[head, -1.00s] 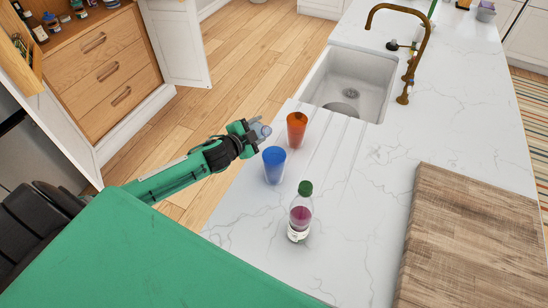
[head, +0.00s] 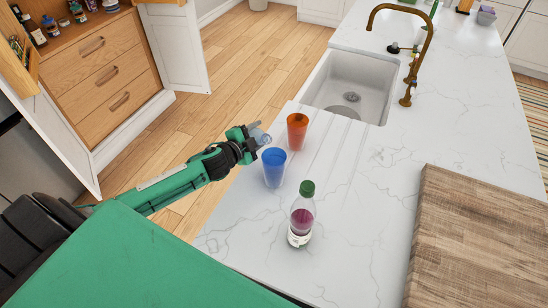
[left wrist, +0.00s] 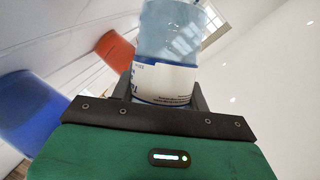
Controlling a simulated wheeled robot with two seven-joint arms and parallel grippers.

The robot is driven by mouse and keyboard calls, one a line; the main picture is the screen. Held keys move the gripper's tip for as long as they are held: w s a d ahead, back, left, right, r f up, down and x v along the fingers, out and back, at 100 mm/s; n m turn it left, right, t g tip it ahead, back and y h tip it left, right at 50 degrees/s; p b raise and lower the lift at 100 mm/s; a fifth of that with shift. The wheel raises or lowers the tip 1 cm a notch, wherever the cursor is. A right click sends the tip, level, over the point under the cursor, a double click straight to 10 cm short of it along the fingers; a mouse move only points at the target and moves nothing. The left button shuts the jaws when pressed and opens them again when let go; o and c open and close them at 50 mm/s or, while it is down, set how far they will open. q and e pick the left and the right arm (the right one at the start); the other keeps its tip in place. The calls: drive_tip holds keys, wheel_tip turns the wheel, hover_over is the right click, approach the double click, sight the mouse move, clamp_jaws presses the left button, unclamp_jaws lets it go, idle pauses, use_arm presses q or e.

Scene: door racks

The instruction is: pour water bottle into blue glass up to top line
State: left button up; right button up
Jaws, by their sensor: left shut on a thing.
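My left gripper (head: 247,144) is shut on a clear water bottle (head: 260,136), which is tilted, lying almost on its side above the blue glass. In the left wrist view the bottle (left wrist: 165,60) stands out from the jaws with a white and blue label. The blue glass (head: 274,168) stands upright on the counter, just below and right of the gripper; it also shows in the left wrist view (left wrist: 30,110). I cannot make out its lines or the water level inside. My right gripper is not in view.
An orange glass (head: 297,130) stands just behind the blue glass. A green-capped bottle with dark red liquid (head: 302,215) stands in front.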

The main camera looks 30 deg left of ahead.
use_arm(q)
drive_tip(key=shift+r, duration=0.1)
drive_tip(key=shift+w+a, duration=0.1)
drive_tip(key=shift+w, duration=0.1)
drive_tip(key=shift+s+r+m+b, duration=0.2)
drive_tip(key=shift+r+m+b, duration=0.1)
drive_tip(key=shift+m+b, duration=0.15)
drive_tip(key=shift+w+a+y, duration=0.1)
drive_tip(key=shift+w+y, duration=0.15)
drive_tip(key=shift+y, duration=0.05)
drive_tip(key=shift+s+r+t+b, duration=0.25)
drive_tip(key=shift+t+b, duration=0.05)
drive_tip(key=shift+w+f+m, duration=0.15)
drive_tip(key=shift+w+m, duration=0.1)
drive_tip(key=shift+w, duration=0.05)
drive_tip(key=shift+s+b, duration=0.25)
drive_tip(key=shift+b, duration=0.3)
drive_tip(key=shift+w+a+m, duration=0.1)
drive_tip(key=shift+w+m, duration=0.15)
drive_tip(key=shift+m, duration=0.05)
drive_tip(key=shift+b, duration=0.3)
